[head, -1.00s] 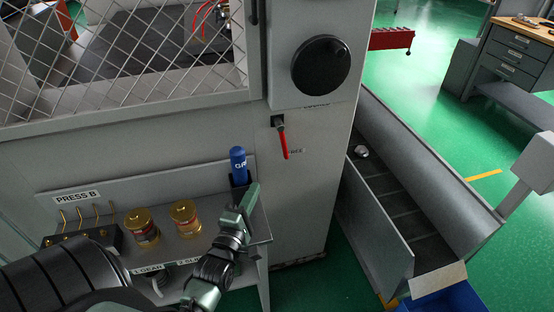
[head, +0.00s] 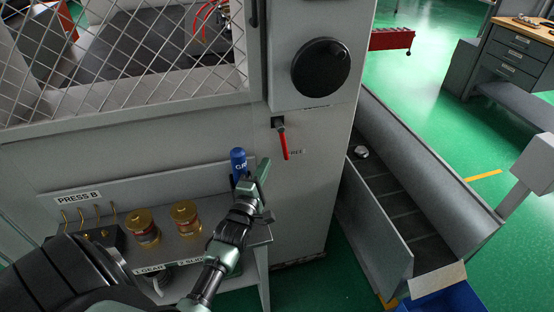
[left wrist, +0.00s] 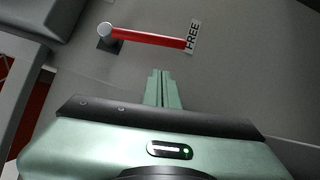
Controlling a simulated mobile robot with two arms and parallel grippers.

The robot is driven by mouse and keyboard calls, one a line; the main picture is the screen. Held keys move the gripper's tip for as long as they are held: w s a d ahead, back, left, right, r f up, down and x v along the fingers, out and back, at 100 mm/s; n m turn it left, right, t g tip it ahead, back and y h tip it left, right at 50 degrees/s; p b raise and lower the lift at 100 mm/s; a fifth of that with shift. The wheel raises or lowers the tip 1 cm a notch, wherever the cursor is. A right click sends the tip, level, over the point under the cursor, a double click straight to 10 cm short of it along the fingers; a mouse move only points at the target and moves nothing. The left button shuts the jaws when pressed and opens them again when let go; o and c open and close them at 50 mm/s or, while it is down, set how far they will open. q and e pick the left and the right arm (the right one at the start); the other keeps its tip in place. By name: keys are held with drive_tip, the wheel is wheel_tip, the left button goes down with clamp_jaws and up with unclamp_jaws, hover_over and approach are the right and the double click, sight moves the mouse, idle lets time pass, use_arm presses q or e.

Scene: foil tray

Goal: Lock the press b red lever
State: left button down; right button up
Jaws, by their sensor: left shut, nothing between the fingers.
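The red lever (head: 284,144) hangs down, slightly tilted, from a dark pivot on the grey front of press B. In the left wrist view the red lever (left wrist: 150,38) runs from a round pale pivot cap to a label (left wrist: 193,37) reading FREE, with its tip at that label. My left gripper (head: 264,166) is shut and empty, below and to the left of the lever in the head view. In the left wrist view the left gripper (left wrist: 160,74) has its fingers together, pointing at the lever and apart from it. My right gripper is not in view.
A shelf with the PRESS B sign (head: 78,197) holds two brass canisters (head: 143,228) and a blue bottle (head: 238,162) close to my left gripper. A black knob (head: 321,66) sits above the lever. A grey chute (head: 420,170) stands to the right.

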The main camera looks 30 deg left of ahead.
sight(283, 141)
use_arm(q)
drive_tip(key=shift+w+d+r, duration=0.1)
drive_tip(key=shift+w+d, duration=0.2)
drive_tip(key=shift+w, duration=0.35)
drive_tip(key=shift+w+d+r, duration=0.15)
drive_tip(key=shift+w+d, duration=0.2)
drive_tip(key=shift+w, duration=0.3)
drive_tip(key=shift+w+d+r, duration=0.1)
drive_tip(key=shift+w+d, duration=0.2)
drive_tip(key=shift+w, duration=0.35)
drive_tip(key=shift+s, duration=0.1)
